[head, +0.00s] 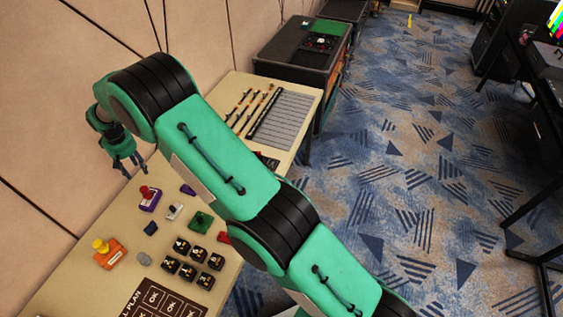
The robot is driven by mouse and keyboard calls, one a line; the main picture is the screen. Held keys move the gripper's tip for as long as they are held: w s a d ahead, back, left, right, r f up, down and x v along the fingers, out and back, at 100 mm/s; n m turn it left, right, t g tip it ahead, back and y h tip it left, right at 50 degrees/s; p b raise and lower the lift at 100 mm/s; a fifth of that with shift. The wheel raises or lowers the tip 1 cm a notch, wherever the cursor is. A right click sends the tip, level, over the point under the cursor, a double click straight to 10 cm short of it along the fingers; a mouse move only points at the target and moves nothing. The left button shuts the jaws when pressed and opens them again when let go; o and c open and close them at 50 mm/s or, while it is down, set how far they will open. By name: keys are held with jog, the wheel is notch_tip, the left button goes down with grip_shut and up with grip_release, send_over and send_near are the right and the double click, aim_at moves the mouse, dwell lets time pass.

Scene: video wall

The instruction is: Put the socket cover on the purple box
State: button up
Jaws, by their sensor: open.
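A purple box (149,200) with a red knob on top stands on the table near the wall, in the head view. My gripper (131,168) is open and points down, with nothing seen between its fingers. It appears above and slightly left of the purple box in the picture. I cannot tell for sure which thing is the socket cover. Small candidates near the box are a light grey piece (174,212), a dark purple piece (188,190) and a blue-grey piece (151,228).
An orange box (108,253) with a yellow knob stands at the table's left. A green piece (201,221) and several black numbered blocks (187,271) lie to the right. The wall borders the table's left.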

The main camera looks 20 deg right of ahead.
jog(key=s+d+r+m+t, duration=0.1)
jog(key=s+d+r, duration=0.1)
jog(key=d+r, duration=0.65)
jog(key=s+d+r+m, duration=0.1)
jog(key=s+d+r, duration=0.3)
jog(key=r, duration=0.8)
jog(key=s+d+r+m+t, duration=0.1)
jog(key=s+d+r, duration=0.9)
jog(key=d+r, duration=0.45)
jog(key=s+d+r+m+t, duration=0.1)
jog(key=s+d+r, duration=0.2)
jog(key=s+d, duration=0.35)
jog(key=s+d+r+m, duration=0.1)
jog(key=s+d+r, duration=0.25)
jog(key=s, duration=0.65)
jog(key=s+d+f, duration=0.2)
jog(key=s+d, duration=0.2)
jog(key=s, duration=0.5)
jog(key=s+d+f+m+t, duration=0.1)
jog(key=s+d+f, duration=0.1)
jog(key=s, duration=0.8)
jog(key=shift+s+d, duration=0.25)
jog(key=shift+d, duration=0.6)
